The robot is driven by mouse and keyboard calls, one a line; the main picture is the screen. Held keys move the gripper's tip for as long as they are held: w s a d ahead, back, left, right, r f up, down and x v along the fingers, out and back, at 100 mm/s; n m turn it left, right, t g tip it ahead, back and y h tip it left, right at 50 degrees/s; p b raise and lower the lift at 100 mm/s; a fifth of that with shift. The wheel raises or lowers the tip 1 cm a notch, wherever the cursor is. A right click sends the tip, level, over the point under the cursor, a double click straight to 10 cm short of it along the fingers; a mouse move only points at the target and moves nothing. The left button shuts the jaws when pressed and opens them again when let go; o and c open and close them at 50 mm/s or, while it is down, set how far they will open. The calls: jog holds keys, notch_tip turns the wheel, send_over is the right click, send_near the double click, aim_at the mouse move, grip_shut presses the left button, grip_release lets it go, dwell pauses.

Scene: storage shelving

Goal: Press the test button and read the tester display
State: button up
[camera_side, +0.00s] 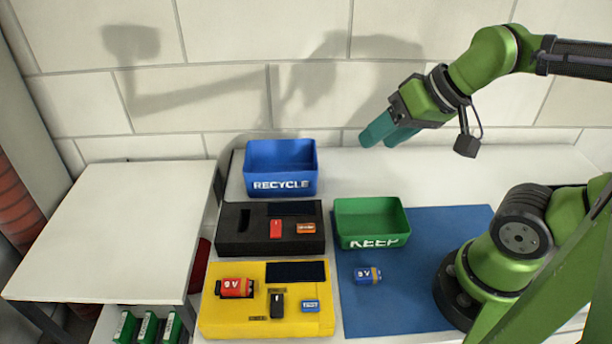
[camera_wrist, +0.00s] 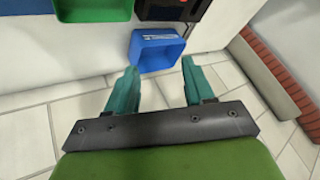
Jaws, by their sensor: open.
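A yellow tester (camera_side: 218,319) lies at the front of the table in the side view. A red 9V battery (camera_side: 236,288) sits in its left part. Its display (camera_side: 297,272) is dark, with no reading visible. A blue button marked TEST (camera_side: 311,306) is at its lower right, beside a black switch (camera_side: 277,303). A black tester (camera_side: 235,243) behind it has a red switch (camera_side: 276,229), an orange button (camera_side: 306,228) and a dark display (camera_side: 291,208). My gripper (camera_side: 381,140) is open and empty, high above the table and away from both testers; its teal fingers also show in the wrist view (camera_wrist: 159,68).
A blue RECYCLE bin (camera_side: 281,187) stands behind the black tester. A green KEEP bin (camera_side: 372,242) stands right of it, by the blue mat (camera_side: 400,310). A blue 9V battery (camera_side: 367,275) lies on the mat. A bare white side table (camera_side: 115,235) is at left.

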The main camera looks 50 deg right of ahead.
jog(key=shift+c, duration=0.3)
grip_shut()
dwell(1.4)
